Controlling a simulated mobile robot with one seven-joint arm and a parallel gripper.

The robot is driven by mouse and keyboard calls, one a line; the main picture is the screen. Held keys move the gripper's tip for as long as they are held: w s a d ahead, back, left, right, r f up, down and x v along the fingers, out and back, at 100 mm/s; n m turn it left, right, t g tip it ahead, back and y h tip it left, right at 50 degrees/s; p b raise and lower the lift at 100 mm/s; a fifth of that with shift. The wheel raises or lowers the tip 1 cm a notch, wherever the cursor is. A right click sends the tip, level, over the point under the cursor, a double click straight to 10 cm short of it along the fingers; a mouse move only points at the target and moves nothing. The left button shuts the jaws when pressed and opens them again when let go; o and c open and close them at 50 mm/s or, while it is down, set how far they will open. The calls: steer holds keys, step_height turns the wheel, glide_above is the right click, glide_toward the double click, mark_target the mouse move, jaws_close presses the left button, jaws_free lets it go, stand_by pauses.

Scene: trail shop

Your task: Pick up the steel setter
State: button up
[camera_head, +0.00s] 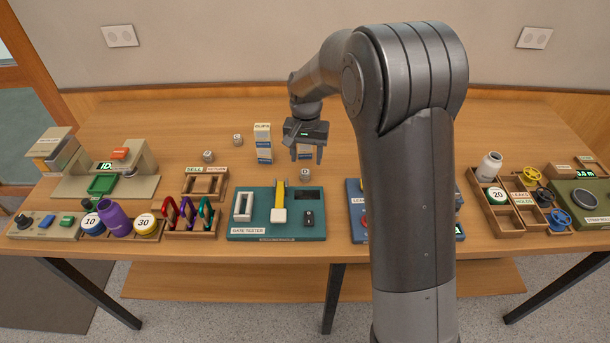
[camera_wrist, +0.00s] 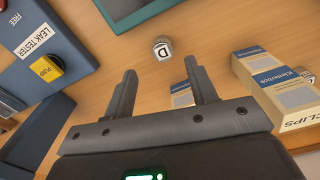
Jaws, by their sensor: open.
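Several small grey metallic pieces with lettered tops stand on the table; I cannot tell for certain which one is the steel setter. One metallic piece (camera_head: 305,174) stands just behind the teal gate tester (camera_head: 240,233); in the wrist view a piece marked D (camera_wrist: 162,50) shows beyond and between my fingertips. Two more pieces stand further left, a front one (camera_head: 208,156) and a back one (camera_head: 238,139). My gripper (camera_head: 306,158) is open and empty above the table, fingers pointing down; its fingers also show in the wrist view (camera_wrist: 160,68).
A stack of clip boxes (camera_head: 263,144) stands left of my gripper, and another small box (camera_wrist: 182,95) lies beneath it. The blue leak tester (camera_wrist: 40,45) is close by. A wooden tray (camera_head: 205,185) is on the left. The table behind the boxes is clear.

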mark_target(305, 172)
steer(key=shift+a+f, duration=0.15)
steer(key=shift+f, duration=2.65)
steer(key=c, duration=1.1)
